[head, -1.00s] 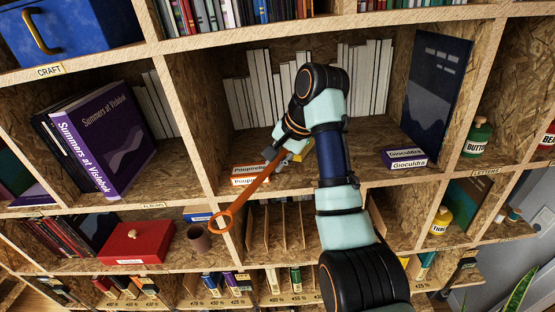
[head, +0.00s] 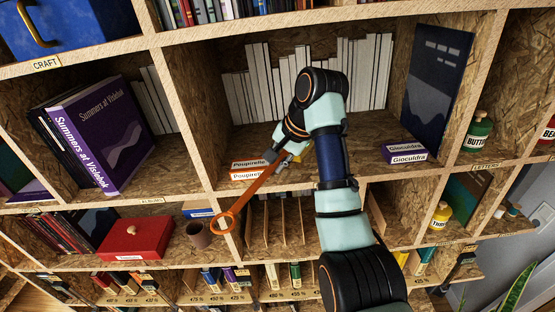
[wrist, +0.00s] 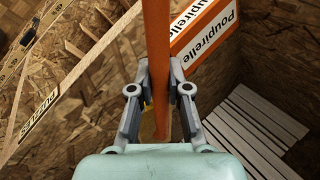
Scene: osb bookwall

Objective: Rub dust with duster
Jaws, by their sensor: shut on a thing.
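The duster (head: 255,188) has a long orange handle with a ring at its lower left end, which hangs in front of the shelf edge. My gripper (head: 271,155) is shut on this handle inside the middle compartment, close to the orange-and-white Poupirelle boxes (head: 248,175). In the wrist view the handle (wrist: 157,50) runs up between the two grey fingers of my gripper (wrist: 158,95), with a Poupirelle box (wrist: 205,30) beside it. A small yellow patch shows by the gripper; I cannot tell if it is the duster's head. No dust can be made out.
White books (head: 262,85) line the back of the compartment. Gioculdra boxes (head: 403,153) and a dark panel (head: 437,85) stand at its right. Upright wooden partitions flank it. The shelf floor right of my arm is partly clear.

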